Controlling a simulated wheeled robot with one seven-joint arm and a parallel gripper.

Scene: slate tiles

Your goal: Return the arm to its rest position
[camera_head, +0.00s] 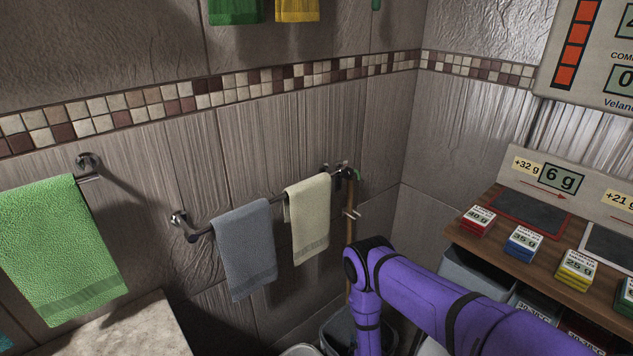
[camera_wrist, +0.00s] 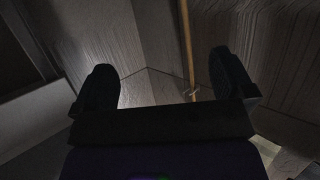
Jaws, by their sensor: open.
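My purple arm (camera_head: 455,305) reaches in from the lower right in the head view and bends downward at a dark joint near the corner. My gripper is hidden in the head view, below the picture's lower edge. In the wrist view my gripper (camera_wrist: 165,88) shows two dark fingers spread wide apart, with nothing between them but the wall corner behind. It is open and empty. A wooden pole (camera_wrist: 187,45) stands behind the fingers, close to the right one in the picture; I cannot tell the distance.
A grey towel (camera_head: 246,250) and a cream towel (camera_head: 308,218) hang on a wall rail left of my arm. A green towel (camera_head: 62,250) hangs farther left, above a stone ledge (camera_head: 115,330). A wooden shelf (camera_head: 488,243) with several weight blocks stands right, above grey bins (camera_head: 472,275).

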